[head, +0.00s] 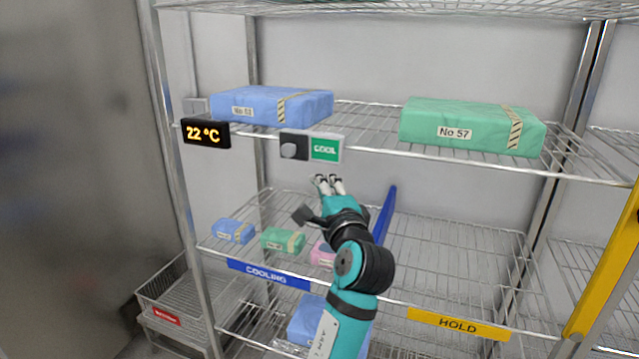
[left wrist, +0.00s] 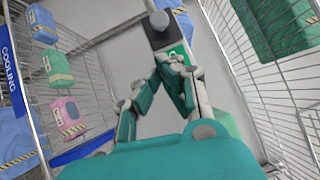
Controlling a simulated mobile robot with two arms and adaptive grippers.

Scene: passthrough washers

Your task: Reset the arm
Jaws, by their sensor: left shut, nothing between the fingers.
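My left arm is teal and black and reaches up in the middle of the head view. Its gripper (head: 329,184) is shut and empty, just below the upper shelf and under the sign with a grey round knob and a green COOL label (head: 312,147). In the left wrist view the shut fingers (left wrist: 172,68) point toward the same sign, whose knob (left wrist: 159,20) shows just beyond the tips. I cannot tell whether the fingertips touch the sign. My right gripper is not in view.
A blue pack (head: 272,106) and a green No 57 pack (head: 472,126) lie on the upper wire shelf. Small blue (head: 233,231), green (head: 283,240) and pink (head: 322,253) packs lie on the COOLING shelf. The HOLD side (head: 458,324) looks bare. A display (head: 206,134) reads 22 °C.

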